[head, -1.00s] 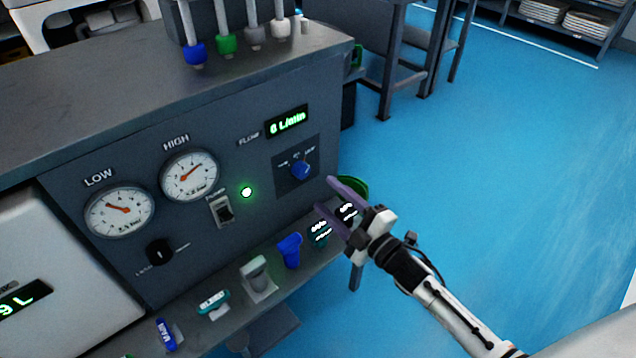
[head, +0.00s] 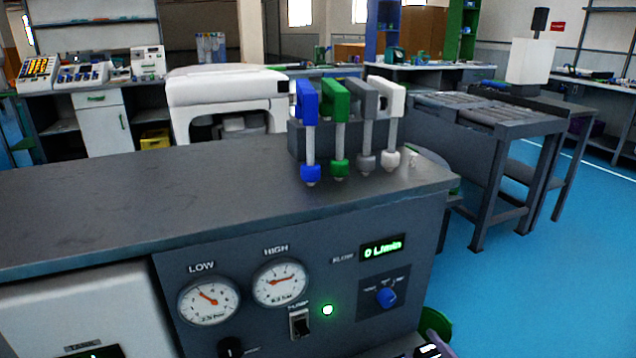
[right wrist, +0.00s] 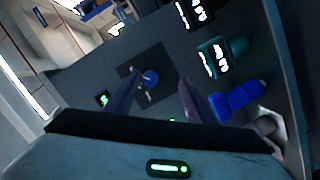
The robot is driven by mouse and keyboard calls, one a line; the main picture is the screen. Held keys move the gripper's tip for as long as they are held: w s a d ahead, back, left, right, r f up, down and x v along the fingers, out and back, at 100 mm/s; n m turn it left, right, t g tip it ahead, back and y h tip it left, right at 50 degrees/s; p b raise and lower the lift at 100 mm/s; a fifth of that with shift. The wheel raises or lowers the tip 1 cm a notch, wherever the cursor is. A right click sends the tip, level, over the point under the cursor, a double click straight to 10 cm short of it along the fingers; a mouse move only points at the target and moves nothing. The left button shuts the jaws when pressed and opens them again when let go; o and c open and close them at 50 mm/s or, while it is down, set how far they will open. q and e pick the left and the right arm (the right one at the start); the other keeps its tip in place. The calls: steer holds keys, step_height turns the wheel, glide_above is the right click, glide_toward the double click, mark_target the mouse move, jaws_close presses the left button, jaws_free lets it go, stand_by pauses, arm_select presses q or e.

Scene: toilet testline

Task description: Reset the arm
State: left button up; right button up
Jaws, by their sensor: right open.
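In the head view the same blue knob (head: 386,297) sits on the panel, below the flow display (head: 382,248) reading 0 L/min. The rest of my right arm is out of the head view. My left gripper is not in view.
The grey bench top (head: 130,205) is mostly clear. A rack holds blue, green, grey and white handled probes (head: 340,130) at its back right. Two gauges (head: 281,282) and a lit green lamp (head: 327,310) are on the panel. Blue floor (head: 540,290) is free at right.

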steer(key=s+a+f+m+g+h, duration=0.1)
steer(key=s+m+g, duration=0.45)
steer(key=s, duration=0.85)
steer(key=s+f+m+g+h, duration=0.15)
steer(key=s+m+g, duration=0.45)
steer(key=s, duration=0.9)
steer(key=w+a+f+t+y, duration=0.3)
steer(key=w+a+f+t, duration=0.15)
steer(key=a, duration=0.35)
arm_select(q)
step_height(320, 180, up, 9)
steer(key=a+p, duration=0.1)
steer(key=p, duration=1.3)
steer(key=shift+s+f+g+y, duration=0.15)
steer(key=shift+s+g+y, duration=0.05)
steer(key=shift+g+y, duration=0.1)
arm_select(e)
step_height(320, 180, up, 9)
steer(key=d+n, duration=0.1)
steer(key=shift+w+d+g+h, duration=0.2)
steer(key=shift+w+g+h, duration=0.1)
steer(key=shift+w+h, duration=0.1)
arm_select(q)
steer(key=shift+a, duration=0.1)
arm_select(e)
steer(key=shift+r, duration=0.1)
